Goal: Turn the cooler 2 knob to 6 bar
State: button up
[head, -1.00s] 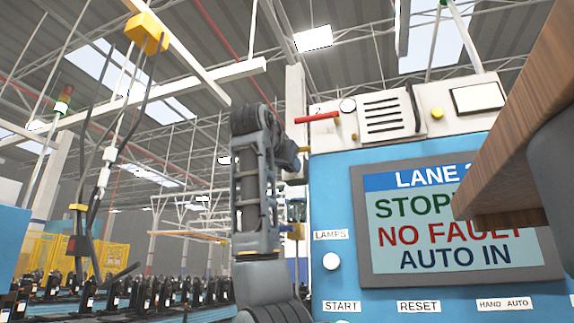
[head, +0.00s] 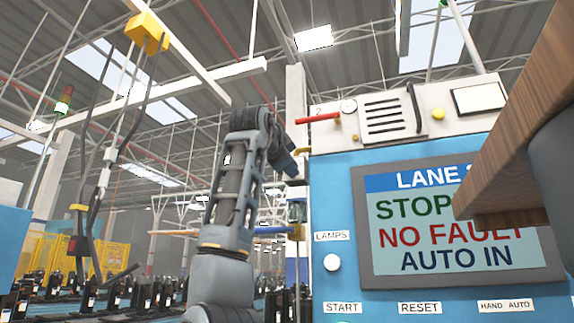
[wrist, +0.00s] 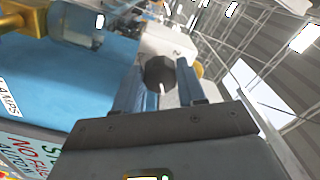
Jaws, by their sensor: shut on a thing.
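In the wrist view, a dark, many-sided knob (wrist: 160,73) with a white pointer line sits between the two blue-grey fingers of my gripper (wrist: 163,88). My gripper is shut on this knob. No scale or bar numbers can be read around it, so its setting cannot be told. In the head view, my arm reaches to the left side of the blue cabinet; the fingertips and the knob cannot be made out there.
The blue cabinet (head: 335,200) fills the right, with a screen (head: 455,258) reading STOP and NO FAULT. A red handle (head: 318,118) juts left from its top. A brown wooden board (head: 520,130) covers the right edge. A yellow hoist (head: 147,33) with cables hangs at left.

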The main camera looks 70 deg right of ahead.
dwell(0.3)
jog(key=o, duration=1.1)
jog(key=shift+c, duration=0.2)
jog(key=a+b, duration=0.2)
jog(key=a, duration=0.6)
jog(key=shift+s, duration=0.35)
